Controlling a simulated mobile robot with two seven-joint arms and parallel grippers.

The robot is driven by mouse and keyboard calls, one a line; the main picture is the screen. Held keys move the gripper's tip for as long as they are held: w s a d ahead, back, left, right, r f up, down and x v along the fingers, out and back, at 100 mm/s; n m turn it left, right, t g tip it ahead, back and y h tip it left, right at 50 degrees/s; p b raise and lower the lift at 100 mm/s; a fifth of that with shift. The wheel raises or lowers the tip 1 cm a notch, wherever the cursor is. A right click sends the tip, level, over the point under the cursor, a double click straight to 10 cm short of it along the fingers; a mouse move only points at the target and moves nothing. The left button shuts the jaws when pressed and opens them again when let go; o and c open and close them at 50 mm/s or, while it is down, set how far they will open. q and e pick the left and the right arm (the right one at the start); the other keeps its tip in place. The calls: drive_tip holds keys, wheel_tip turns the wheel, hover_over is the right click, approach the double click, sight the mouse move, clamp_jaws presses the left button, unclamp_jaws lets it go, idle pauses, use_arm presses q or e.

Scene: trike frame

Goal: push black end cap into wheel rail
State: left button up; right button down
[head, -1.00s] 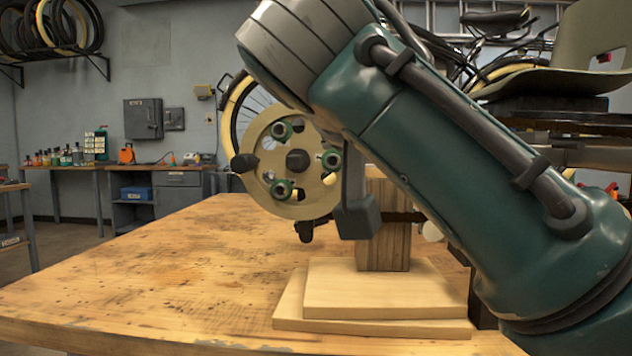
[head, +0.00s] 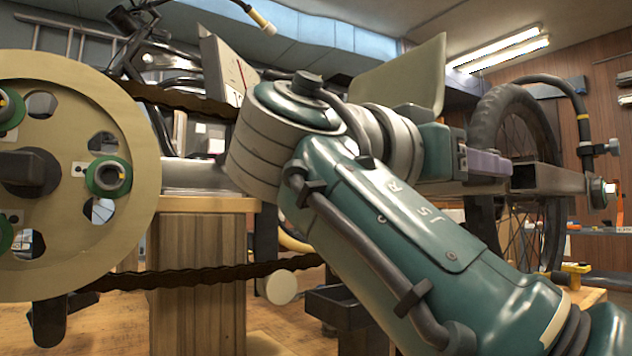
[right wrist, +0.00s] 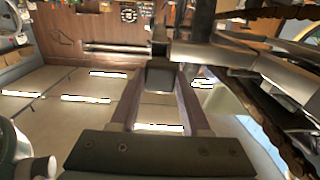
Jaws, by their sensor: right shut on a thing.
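My right gripper (head: 500,163) is at the right of centre in the head view, its pale purple finger pointing right at the wheel rail (head: 560,180). The rail is a grey square tube with a dark open end facing the gripper, in front of the black tyre. In the right wrist view, both fingers (right wrist: 161,82) are shut on the black end cap (right wrist: 160,74), a small dark block at their tips. The rail's end lies just beyond the cap there; whether they touch I cannot tell. In the head view the cap is hidden. My left gripper is not in view.
A cream chainring disc (head: 120,225) with green fittings fills the left edge, with a dark chain (head: 215,272) running right from it. A wooden block (head: 195,285) stands on the bench. The spoked wheel (head: 505,120) stands close behind the rail.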

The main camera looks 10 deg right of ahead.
drive_tip(key=shift+b+x, duration=0.5)
drive_tip(key=shift+x, duration=2.35)
drive_tip(key=shift+s+f, duration=0.1)
drive_tip(key=shift+b, duration=0.35)
drive_tip(key=shift+x, duration=2.1)
drive_tip(key=shift+c, duration=1.5)
unclamp_jaws()
drive_tip(key=shift+a, duration=0.1)
